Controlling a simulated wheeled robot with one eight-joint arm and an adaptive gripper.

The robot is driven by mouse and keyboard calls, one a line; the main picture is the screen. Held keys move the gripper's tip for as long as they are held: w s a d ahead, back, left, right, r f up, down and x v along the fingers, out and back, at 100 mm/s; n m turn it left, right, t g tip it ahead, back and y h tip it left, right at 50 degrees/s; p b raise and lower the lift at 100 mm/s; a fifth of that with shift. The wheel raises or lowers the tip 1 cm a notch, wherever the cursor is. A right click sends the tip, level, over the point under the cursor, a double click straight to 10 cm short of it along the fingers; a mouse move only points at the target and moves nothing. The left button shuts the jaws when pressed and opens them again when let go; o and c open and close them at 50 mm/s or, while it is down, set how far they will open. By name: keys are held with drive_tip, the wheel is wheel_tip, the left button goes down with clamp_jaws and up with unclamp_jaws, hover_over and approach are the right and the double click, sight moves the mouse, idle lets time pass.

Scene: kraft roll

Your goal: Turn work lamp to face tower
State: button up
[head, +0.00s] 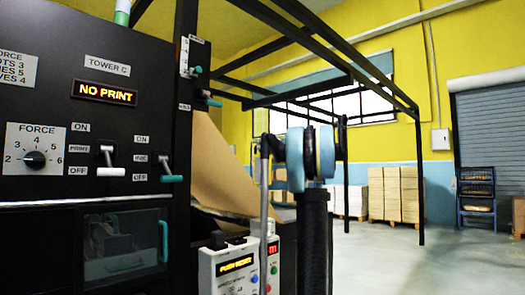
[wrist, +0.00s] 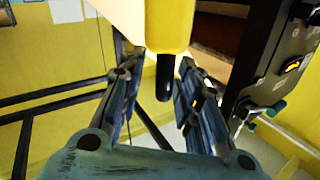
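In the wrist view, my gripper (wrist: 155,95) has its two dark fingers apart. A yellow housing (wrist: 160,25) with a black rounded rod (wrist: 165,78) is close ahead at the top middle. It looks like the work lamp, but only part of it shows. The rod lies between the fingers in the picture; I see no clear grip on it. The black tower (head: 105,215), labelled TOWER C, fills the left of the head view. A black panel with switches, probably the tower, also shows at the right of the wrist view (wrist: 262,70). I cannot make out the lamp or my fingertips in the head view.
The tower front carries a force dial (head: 34,159), switches and a lit NO PRINT sign (head: 104,91). Brown paper (head: 222,155) slopes down beside it. A small white control box (head: 229,270) stands low in front. Open floor (head: 440,262) lies to the right, with stacked pallets behind.

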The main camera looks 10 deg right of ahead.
drive_tip(key=shift+w+a, duration=0.2)
drive_tip(key=shift+a, duration=0.25)
clamp_jaws()
drive_tip(key=shift+m+t, duration=0.3)
drive_tip(key=m+t+h, duration=0.1)
drive_tip(key=t, duration=0.1)
drive_tip(key=a+m+t+h, duration=0.1)
drive_tip(key=m+t, duration=0.1)
drive_tip(key=shift+w+h, duration=0.1)
drive_tip(key=shift+h, duration=0.3)
drive_tip(key=shift+w+a+m+t+h, duration=0.1)
drive_tip(key=shift+w+m+t+h, duration=0.05)
drive_tip(key=shift+m+t+h, duration=0.55)
drive_tip(key=shift+w+a+m+t+h, duration=0.1)
drive_tip(key=shift+w+m+t+h, duration=0.05)
drive_tip(key=shift+m+t+h, duration=0.55)
drive_tip(key=shift+h, duration=0.3)
drive_tip(key=shift+r, duration=0.1)
